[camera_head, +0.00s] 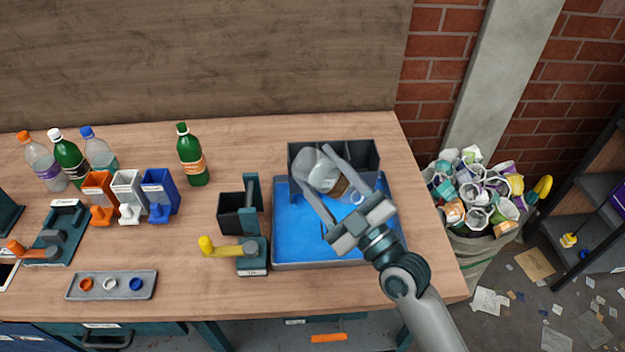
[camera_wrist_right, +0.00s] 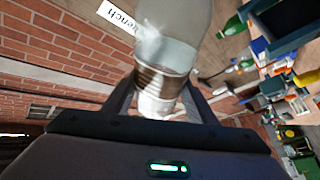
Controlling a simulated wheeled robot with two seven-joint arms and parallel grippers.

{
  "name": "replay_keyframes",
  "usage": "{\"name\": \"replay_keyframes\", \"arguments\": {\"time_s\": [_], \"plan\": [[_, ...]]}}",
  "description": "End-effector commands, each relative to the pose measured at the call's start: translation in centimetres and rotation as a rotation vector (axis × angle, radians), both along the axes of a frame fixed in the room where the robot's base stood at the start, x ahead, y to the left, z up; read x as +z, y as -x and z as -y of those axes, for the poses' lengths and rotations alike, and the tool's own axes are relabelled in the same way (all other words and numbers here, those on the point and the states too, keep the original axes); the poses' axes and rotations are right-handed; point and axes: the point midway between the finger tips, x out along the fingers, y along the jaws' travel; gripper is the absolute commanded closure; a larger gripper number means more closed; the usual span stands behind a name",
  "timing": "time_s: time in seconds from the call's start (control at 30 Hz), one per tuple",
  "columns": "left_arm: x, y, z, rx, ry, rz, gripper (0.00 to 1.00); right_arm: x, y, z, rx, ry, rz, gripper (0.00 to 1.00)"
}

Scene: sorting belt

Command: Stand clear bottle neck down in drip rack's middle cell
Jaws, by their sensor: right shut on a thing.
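The clear bottle (camera_head: 312,172) is held between the fingers of my right gripper (camera_head: 314,167). It has a brown label band, and it also shows in the right wrist view (camera_wrist_right: 178,50), with its wide body reaching past the fingers. It looks tilted in the head view; the height of its lower end is hard to judge. The drip rack (camera_head: 370,157) is a dark box with cells at the back of a blue tray (camera_head: 290,247). The bottle and gripper overlap its left and middle part, so the middle cell is largely hidden. My left gripper is not in view.
A green bottle (camera_head: 191,160) stands on the bench. Several bottles stand farther left, behind orange, white and blue holders (camera_head: 129,197). A dark box (camera_head: 236,213) and a yellow-handled device (camera_head: 250,257) are left of the tray. A full waste bag (camera_head: 472,245) stands right of the bench.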

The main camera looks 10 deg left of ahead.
Motion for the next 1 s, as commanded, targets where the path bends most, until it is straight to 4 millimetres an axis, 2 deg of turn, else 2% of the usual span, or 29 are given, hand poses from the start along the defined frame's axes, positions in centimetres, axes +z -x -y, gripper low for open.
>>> {"name": "replay_keyframes", "arguments": {"time_s": [0.2, 0.53, 0.73, 1.0], "plan": [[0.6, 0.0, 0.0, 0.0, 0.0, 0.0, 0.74, 0.8, -1.0, 1.7, -0.001, -0.202, -0.124, 0.73], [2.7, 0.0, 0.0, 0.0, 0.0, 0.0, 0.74, 2.1, -2.4, 4.0, 0.0, -0.48, -0.293, 0.73], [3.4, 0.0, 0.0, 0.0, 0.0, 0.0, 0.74, 2.3, -2.9, 4.7, 0.001, -0.563, -0.343, 0.73], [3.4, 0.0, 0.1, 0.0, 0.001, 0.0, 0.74, 2.2, -3.0, 4.9, 0.001, -0.581, -0.354, 0.73]]}}
